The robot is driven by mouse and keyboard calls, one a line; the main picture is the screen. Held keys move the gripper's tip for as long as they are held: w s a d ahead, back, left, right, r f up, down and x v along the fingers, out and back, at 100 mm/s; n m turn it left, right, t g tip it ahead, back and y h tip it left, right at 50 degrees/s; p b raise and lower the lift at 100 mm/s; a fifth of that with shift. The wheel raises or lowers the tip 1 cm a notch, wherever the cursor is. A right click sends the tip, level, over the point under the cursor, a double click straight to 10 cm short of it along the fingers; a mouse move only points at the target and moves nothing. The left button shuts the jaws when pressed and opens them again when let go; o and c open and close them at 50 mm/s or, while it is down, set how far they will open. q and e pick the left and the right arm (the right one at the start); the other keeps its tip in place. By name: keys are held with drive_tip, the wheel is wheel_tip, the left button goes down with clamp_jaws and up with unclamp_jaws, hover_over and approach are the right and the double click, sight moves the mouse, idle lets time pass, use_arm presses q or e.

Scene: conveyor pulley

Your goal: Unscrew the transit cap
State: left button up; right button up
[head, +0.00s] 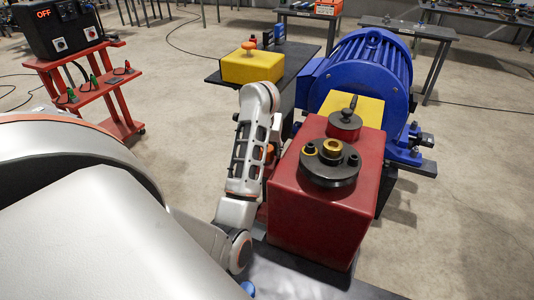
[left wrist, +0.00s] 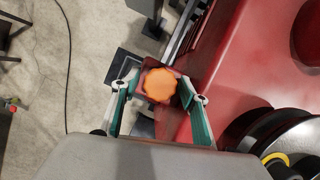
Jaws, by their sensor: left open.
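An orange lobed cap (left wrist: 160,84), which I take to be the transit cap, shows in the left wrist view against a small dark red part beside the red housing (left wrist: 237,60). My left gripper (left wrist: 160,88) is open, with one finger on each side of the cap. I cannot tell whether the fingers touch it. In the head view my left arm stands left of the red housing (head: 316,206) and hides the cap and most of the gripper. My right gripper is in neither view.
A blue motor (head: 367,70) stands behind. A yellow box (head: 252,67) with an orange knob sits on a table. A red cart (head: 100,90) is far left.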

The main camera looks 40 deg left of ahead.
use_arm(q)
drive_tip(key=shift+c, duration=0.3)
clamp_jaws()
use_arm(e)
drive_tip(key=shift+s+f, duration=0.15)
use_arm(q)
drive_tip(key=shift+r+p, duration=0.6)
drive_tip(key=shift+p, duration=0.05)
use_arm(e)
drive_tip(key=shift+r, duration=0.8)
use_arm(q)
drive_tip(key=shift+r, duration=0.1)
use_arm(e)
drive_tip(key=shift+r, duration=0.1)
use_arm(q)
drive_tip(key=shift+r+p, duration=1.1)
drive_tip(key=shift+p, duration=0.15)
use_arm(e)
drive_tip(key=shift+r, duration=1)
use_arm(q)
drive_tip(key=shift+r+p, duration=0.55)
drive_tip(key=shift+r, duration=0.35)
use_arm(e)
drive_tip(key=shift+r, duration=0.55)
